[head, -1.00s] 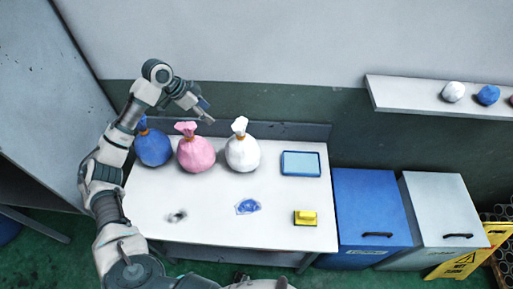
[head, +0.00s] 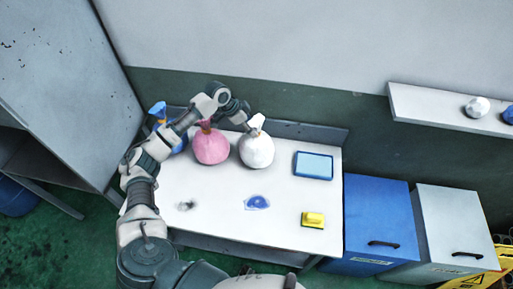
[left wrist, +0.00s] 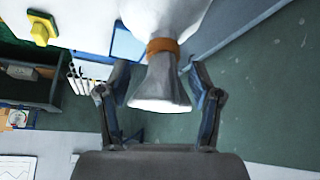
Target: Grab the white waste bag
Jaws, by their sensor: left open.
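The white waste bag (head: 256,151) stands on the white table (head: 290,215), right of the pink bag (head: 211,147). Its gathered top is tied with an orange band. My left gripper (head: 248,118) is at the bag's neck. In the left wrist view, the white bag's flared top (left wrist: 160,90) lies between the two spread fingers of my left gripper (left wrist: 159,75), with a gap visible on each side. The bag's body runs out of the top of that view. My right gripper is not in view.
A blue bag (head: 179,140) is partly hidden behind my left arm. Blue (head: 378,220) and grey (head: 452,232) bins stand to the right.

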